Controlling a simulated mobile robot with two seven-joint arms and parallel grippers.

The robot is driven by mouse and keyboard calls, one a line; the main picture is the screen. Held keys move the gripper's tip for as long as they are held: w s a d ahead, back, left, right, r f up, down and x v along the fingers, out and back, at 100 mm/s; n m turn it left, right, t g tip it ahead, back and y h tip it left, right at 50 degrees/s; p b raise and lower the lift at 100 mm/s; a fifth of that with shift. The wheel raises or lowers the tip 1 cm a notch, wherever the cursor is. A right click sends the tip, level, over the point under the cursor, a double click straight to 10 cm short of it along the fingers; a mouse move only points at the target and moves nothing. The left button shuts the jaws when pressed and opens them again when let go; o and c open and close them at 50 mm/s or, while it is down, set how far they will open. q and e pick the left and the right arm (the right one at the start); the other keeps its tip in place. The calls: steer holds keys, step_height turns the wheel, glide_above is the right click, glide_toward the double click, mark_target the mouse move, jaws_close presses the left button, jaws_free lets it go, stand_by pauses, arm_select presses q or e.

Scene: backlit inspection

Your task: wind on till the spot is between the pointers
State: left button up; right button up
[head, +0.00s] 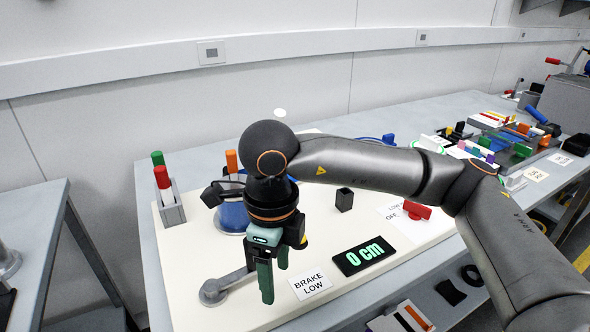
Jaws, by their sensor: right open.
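My right gripper (274,272) points down with its green fingers apart, over the front left of the white board (190,255). A grey crank (213,291) has its round hub on the board, and its arm runs up to the right to beside the fingers. The crank's far end is hidden by the gripper, so I cannot tell if it touches or lies between the fingers. A blue drum (231,217) stands behind, partly covered by my wrist. I cannot make out a spot or pointers. A black display (364,255) reads "0 cm". My left gripper is out of view.
A "BRAKE LOW" card (310,285) lies right of the gripper. A red lever (417,210) stands by a partly hidden card. A small black box (344,199) is behind the display. A grey holder (172,206) with red and green handles stands at left.

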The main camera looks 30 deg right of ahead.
steer(key=shift+r, duration=0.15)
step_height(320, 180, up, 8)
steer(key=p, duration=0.5)
stand_by(0.3)
steer(key=shift+s+f, duration=0.1)
steer(key=shift+f, duration=0.1)
